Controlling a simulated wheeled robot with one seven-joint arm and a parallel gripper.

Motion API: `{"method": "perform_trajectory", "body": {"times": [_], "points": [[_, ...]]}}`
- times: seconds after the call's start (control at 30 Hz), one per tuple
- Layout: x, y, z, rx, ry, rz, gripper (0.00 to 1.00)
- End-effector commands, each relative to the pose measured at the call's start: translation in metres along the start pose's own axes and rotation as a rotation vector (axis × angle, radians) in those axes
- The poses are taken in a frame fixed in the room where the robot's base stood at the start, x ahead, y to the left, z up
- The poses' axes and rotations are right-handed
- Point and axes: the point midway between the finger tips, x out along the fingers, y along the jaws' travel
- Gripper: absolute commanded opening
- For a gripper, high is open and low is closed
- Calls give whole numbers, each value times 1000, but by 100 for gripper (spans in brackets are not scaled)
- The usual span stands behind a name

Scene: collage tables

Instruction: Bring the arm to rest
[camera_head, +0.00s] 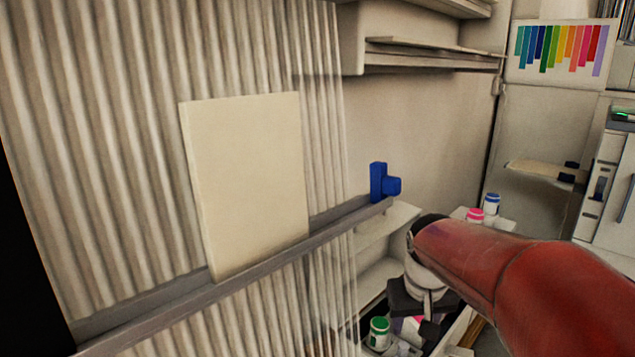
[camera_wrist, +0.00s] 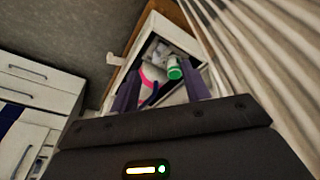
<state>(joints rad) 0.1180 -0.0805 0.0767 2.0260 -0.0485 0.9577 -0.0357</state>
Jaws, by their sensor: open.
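My red arm (camera_head: 540,285) reaches in from the lower right in the head view. Its dark gripper (camera_head: 428,318) points down over an open box. In the wrist view the two purple fingers of my gripper (camera_wrist: 160,90) stand apart with nothing held between them. Beyond them lies the open white box (camera_wrist: 203,65) with a green-capped bottle (camera_wrist: 174,68) and a pink item (camera_wrist: 147,77) inside. From these views I cannot tell how far the fingertips are above the box's contents.
A cream panel (camera_head: 248,185) stands on a grey rail (camera_head: 265,262) before a corrugated wall. A blue clamp (camera_head: 380,183) sits at the rail's right end. Pink-capped (camera_head: 475,215) and blue-capped (camera_head: 491,204) bottles stand behind my arm. White drawers (camera_wrist: 38,82) show left in the wrist view.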

Motion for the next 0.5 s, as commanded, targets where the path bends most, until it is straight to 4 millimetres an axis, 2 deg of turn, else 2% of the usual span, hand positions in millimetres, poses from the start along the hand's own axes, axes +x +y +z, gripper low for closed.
{"method": "perform_trajectory", "body": {"times": [0.03,0.2,0.4,0.5], "points": [[-18,-4,19,2,33,1,47],[-52,-13,78,13,126,-8,47],[-65,-21,137,25,214,-34,47],[-65,-23,154,29,240,-45,47]]}}
